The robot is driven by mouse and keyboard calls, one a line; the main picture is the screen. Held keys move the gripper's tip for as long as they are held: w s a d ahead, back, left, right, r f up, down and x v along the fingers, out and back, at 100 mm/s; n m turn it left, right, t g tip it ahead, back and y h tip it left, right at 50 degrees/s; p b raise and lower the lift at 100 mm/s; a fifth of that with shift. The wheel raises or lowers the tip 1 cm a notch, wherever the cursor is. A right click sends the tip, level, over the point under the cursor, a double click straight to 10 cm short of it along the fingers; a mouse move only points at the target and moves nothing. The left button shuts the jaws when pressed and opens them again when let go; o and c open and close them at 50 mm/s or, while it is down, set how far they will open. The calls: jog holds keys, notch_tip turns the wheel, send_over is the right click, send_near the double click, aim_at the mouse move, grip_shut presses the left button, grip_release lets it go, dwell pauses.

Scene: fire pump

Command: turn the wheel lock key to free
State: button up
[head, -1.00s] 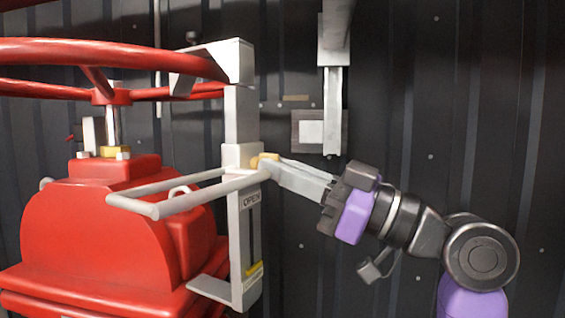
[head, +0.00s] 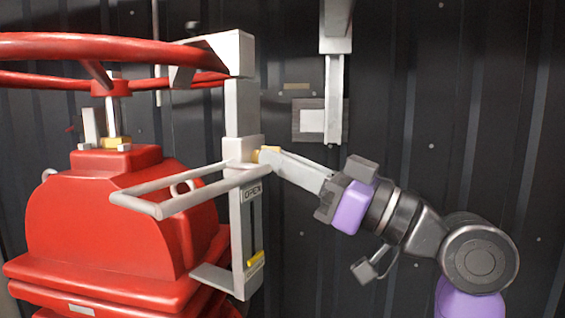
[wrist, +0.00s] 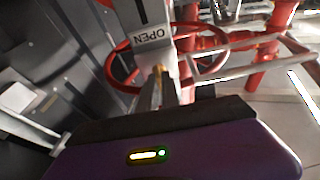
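The wheel lock key (head: 267,153) is a small yellow piece on the grey lock bracket (head: 241,120) beside the red handwheel (head: 110,47). My gripper (head: 270,155) reaches it from the right, its long grey fingers close together with their tips at the key. They appear closed on it, hiding most of it. In the head view this label (head: 252,193) is on the bracket below the key.
Grey bars (head: 185,194) stick out from the bracket toward the left front. A second yellow piece (head: 255,259) is low on the bracket. The red pump housing (head: 100,215) fills the left. A dark ribbed wall (head: 430,100) stands behind, with a grey post (head: 335,80).

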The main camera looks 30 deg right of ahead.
jog(key=shift+o, duration=1.4)
jog(key=shift+a, duration=0.2)
jog(key=shift+d, duration=0.1)
jog(key=b+v, duration=0.2)
jog(key=v, duration=0.5)
jog(key=shift+s+d+f, duration=0.2)
jog(key=shift+s, duration=0.05)
